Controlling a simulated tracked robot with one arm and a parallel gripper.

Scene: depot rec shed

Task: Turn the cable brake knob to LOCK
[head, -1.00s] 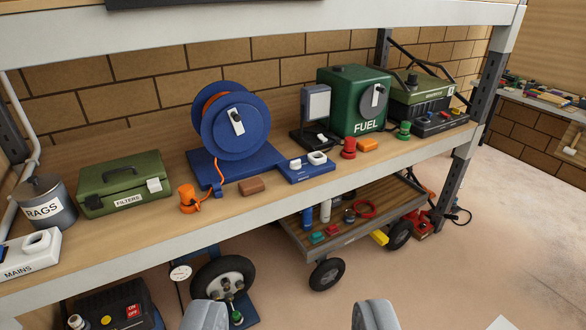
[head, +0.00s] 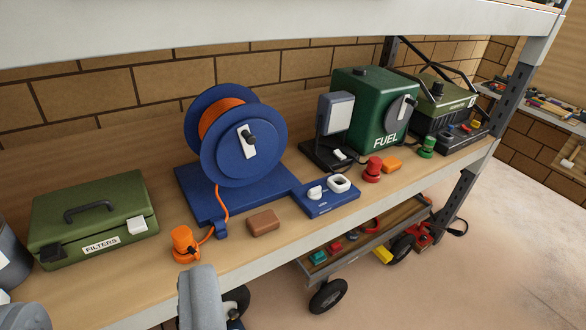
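The blue cable reel (head: 228,163) with orange cable stands on the shelf. A blue panel (head: 335,204) at the right front of its base bears a small white knob (head: 315,193) and a white oval ring. This is likely the cable brake knob; the lettering on the panel is too small to read. The reel's face has a white plate with a black handle (head: 249,138). My gripper (head: 111,287) is open and empty at the lower left, its fingers wide apart. It is left of and nearer than the knob, not touching it.
An orange plug (head: 184,242) and a brown block (head: 263,222) lie in front of the reel. A green FILTERS box (head: 94,216) is left; a grey lamp (head: 332,120) and green FUEL can (head: 370,104) are right. The upper shelf edge (head: 270,35) runs overhead.

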